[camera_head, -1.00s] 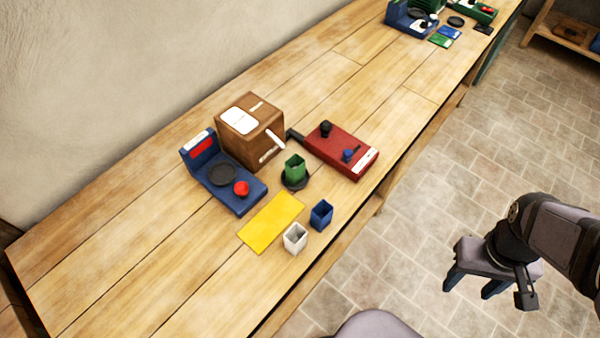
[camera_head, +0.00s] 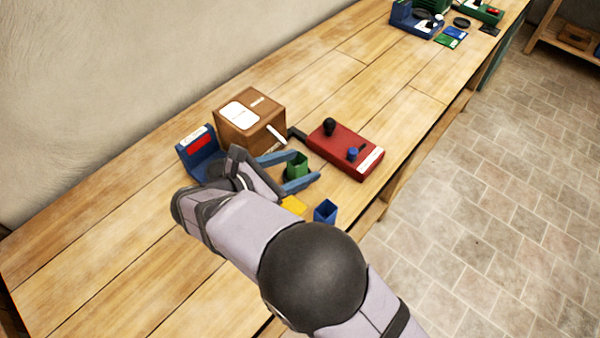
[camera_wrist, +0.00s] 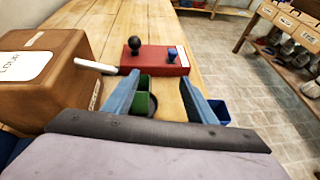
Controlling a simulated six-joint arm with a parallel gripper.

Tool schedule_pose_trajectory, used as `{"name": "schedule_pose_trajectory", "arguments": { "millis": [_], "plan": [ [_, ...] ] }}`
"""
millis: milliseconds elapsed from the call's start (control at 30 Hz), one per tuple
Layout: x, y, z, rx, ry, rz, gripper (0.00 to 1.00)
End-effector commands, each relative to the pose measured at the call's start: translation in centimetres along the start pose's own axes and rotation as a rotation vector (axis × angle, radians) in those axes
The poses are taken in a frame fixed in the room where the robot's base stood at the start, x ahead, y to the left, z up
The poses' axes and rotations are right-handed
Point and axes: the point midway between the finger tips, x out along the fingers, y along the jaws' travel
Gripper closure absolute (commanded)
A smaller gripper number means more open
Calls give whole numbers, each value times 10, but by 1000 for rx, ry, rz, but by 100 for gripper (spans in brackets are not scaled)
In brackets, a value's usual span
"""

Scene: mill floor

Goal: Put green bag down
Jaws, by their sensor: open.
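The green bag (camera_head: 295,168) stands upright, its open top showing, beside the red machine. My gripper (camera_head: 306,166) is open, with its two blue fingers on either side of the bag. In the wrist view the green bag (camera_wrist: 146,104) is between the fingers, closer to the left one; I cannot tell whether they touch. A dark round dish (camera_wrist: 157,112) shows at its base, mostly hidden.
The wooden box (camera_head: 250,125) and red machine (camera_head: 345,150) stand close by. A blue bag (camera_head: 325,211) stands near the bench's front edge.

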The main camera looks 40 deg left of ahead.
Motion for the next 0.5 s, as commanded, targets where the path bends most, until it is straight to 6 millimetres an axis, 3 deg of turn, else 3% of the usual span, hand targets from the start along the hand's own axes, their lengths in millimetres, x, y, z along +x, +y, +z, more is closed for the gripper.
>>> {"name": "schedule_pose_trajectory", "arguments": {
  "millis": [100, 233, 500],
  "plan": [
    [-23, 21, -20, -69, -63, 77, 48],
    [-25, 28, -32, -86, -109, 105, 48],
    [-22, 31, -32, -91, -124, 114, 48]
  ]
}}
